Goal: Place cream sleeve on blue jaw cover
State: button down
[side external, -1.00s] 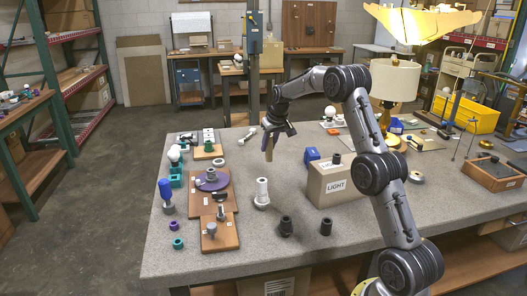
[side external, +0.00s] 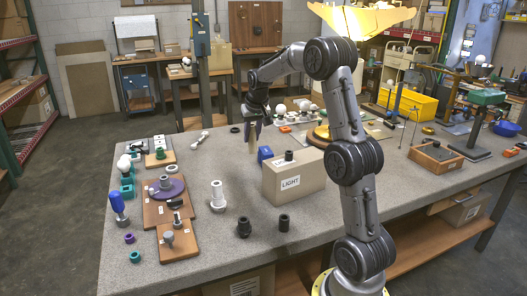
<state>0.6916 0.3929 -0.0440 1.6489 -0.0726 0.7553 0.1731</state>
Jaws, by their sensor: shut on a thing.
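My gripper (side external: 254,124) points down over the back middle of the table. It is shut on a tan, cream-coloured sleeve (side external: 253,142), which hangs upright below the fingers. A small blue block (side external: 265,154), which may be the blue jaw cover, is just right of the sleeve in the picture, behind the left end of the LIGHT box. The box hides its lower part. I cannot tell whether the sleeve's lower end touches anything.
The tan LIGHT box (side external: 291,183) stands in front of the blue block. A white stepped post (side external: 217,196) and black cylinders (side external: 244,227) stand nearer the front. Wooden boards with a purple disc (side external: 170,190) and a blue-handled tool (side external: 117,205) are at left.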

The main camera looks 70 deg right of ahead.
jog(key=s+d+r+m, duration=0.2)
jog(key=s+d+r, duration=0.2)
jog(key=s+d, duration=0.25)
send_over(269, 153)
jog(key=shift+m+g+h, duration=0.3)
jog(key=shift+g, duration=0.1)
jog(key=shift+a+f, duration=0.1)
jog(key=shift+f, duration=6.4)
jog(key=shift+f, duration=0.15)
jog(key=c, duration=0.6)
grip_release()
jog(key=shift+c, duration=0.2)
